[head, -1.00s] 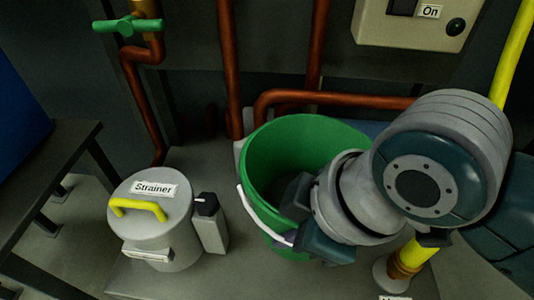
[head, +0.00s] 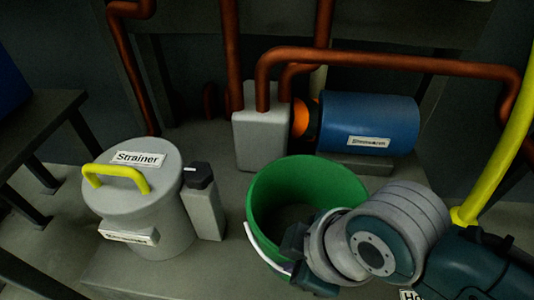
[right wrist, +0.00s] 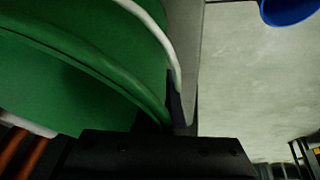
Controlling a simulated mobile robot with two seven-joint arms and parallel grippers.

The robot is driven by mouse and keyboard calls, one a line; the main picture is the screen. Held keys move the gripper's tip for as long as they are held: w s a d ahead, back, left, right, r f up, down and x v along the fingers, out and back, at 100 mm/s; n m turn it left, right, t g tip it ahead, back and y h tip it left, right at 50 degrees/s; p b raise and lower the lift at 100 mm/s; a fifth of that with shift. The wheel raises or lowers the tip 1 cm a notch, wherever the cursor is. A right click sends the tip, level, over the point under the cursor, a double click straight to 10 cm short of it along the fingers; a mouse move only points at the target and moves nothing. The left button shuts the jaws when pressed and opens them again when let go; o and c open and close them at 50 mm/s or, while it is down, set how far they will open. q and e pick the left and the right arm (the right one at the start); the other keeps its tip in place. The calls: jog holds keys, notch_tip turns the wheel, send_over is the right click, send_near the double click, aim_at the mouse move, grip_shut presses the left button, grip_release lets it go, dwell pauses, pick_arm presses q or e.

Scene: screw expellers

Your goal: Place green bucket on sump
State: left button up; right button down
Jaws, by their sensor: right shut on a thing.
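The green bucket (head: 335,185) is open at the top and looks empty, with a white handle (head: 262,245) hanging on its near left side. My right gripper (head: 293,262) is at the near side of the bucket, shut on it at the handle. In the right wrist view the green bucket (right wrist: 85,60) fills the left part, and the white handle (right wrist: 165,40) runs down to the jaws. The fingertips are partly hidden by the wrist. I cannot make out a sump label. My left gripper is not in view.
A grey strainer (head: 135,195) with a yellow handle stands left, beside a small grey box (head: 205,210). A blue motor (head: 368,122) and a grey pump block (head: 262,135) lie behind the bucket under copper pipes (head: 400,62). A yellow pipe (head: 500,165) rises at the right.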

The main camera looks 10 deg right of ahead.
jog(key=shift+w+r, duration=0.15)
jog(key=shift+f, duration=0.2)
jog(key=c, duration=1)
grip_release()
